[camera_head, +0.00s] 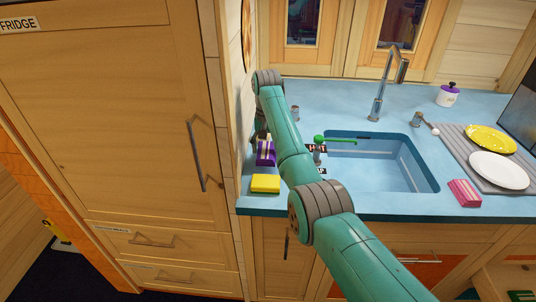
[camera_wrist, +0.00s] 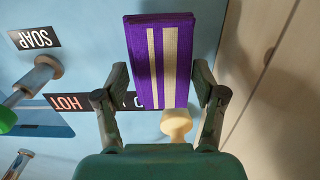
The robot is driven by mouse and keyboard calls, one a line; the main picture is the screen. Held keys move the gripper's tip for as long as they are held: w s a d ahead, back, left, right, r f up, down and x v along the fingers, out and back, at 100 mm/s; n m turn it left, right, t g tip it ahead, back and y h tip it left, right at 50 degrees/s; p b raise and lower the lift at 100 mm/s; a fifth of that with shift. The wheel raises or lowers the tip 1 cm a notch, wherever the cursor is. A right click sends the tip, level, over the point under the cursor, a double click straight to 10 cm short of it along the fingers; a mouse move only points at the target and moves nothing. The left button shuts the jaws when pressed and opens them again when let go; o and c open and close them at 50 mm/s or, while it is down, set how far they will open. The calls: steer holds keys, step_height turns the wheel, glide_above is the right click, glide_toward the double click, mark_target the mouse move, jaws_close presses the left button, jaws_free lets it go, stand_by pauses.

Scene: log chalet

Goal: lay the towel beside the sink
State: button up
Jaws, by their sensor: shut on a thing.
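A folded purple towel with cream stripes (camera_wrist: 158,60) is between the two fingers of my gripper (camera_wrist: 160,78) in the wrist view. My gripper is shut on it. In the head view the purple towel (camera_head: 265,153) shows left of my arm, over the left end of the blue counter; my arm hides most of the gripper there. I cannot tell whether the towel touches the counter. The sink (camera_head: 385,165) is a blue basin to the right of my arm. A second folded towel, pink and striped (camera_head: 464,193), lies at the sink's right front corner.
A yellow block (camera_head: 265,183) lies near the counter's front left edge. A chrome faucet (camera_head: 388,85) stands behind the sink. A grey mat (camera_head: 462,150) with a yellow plate (camera_head: 491,139) and a white plate (camera_head: 499,170) is at right. The tall fridge cabinet (camera_head: 110,120) borders the left.

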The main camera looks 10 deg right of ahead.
mark_target(267, 150)
steer(key=shift+f, duration=1.5)
steer(key=shift+f, duration=0.15)
steer(key=o, duration=1)
steer(key=r, duration=1.1)
steer(key=shift+w+d+r, duration=0.1)
steer(key=shift+w, duration=0.1)
steer(key=shift+r, duration=0.6)
